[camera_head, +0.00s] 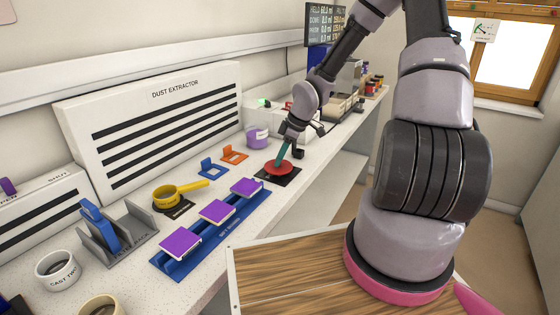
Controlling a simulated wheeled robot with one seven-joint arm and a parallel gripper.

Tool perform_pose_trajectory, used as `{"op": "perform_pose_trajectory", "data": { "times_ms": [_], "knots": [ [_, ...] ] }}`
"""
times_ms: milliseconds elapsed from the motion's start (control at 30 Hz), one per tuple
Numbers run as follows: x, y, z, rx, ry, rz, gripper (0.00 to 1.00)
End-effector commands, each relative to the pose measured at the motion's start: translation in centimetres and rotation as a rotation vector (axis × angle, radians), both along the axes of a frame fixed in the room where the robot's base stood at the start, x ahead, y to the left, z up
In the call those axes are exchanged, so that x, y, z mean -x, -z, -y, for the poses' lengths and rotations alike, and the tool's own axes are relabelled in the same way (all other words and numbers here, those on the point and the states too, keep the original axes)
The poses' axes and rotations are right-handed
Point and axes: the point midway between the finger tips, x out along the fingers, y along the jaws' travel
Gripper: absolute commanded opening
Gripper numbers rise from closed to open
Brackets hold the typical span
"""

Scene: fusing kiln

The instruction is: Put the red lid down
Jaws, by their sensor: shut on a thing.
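The red lid (278,172) is a flat red disc at the far middle of the bench, at a black square mat (291,178). My gripper (283,155) is directly above the lid, with a teal upright piece between its fingers and the lid. The gripper is shut on the lid, seemingly by this teal piece. The lid looks low over the mat or touching it; I cannot tell which. The fingers are small and partly hidden by the wrist.
A blue rack (212,238) with several purple blocks lies nearer on the bench. The dust extractor (150,120) stands behind.

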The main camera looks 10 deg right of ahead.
Motion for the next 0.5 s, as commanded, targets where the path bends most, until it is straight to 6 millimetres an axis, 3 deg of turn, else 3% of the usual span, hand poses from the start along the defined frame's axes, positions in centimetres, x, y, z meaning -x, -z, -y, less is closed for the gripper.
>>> {"op": "perform_pose_trajectory", "data": {
  "times_ms": [100,433,467,500],
  "knots": [
    [0.02,1.08,-0.05,0.0,0.0,-0.001,0.0],
    [0.0,1.31,0.01,0.0,0.001,0.0,0.0],
    [-0.01,1.27,0.02,0.0,0.001,0.0,0.35],
    [-0.01,1.25,0.03,0.0,0.002,0.0,0.5]
  ]
}}
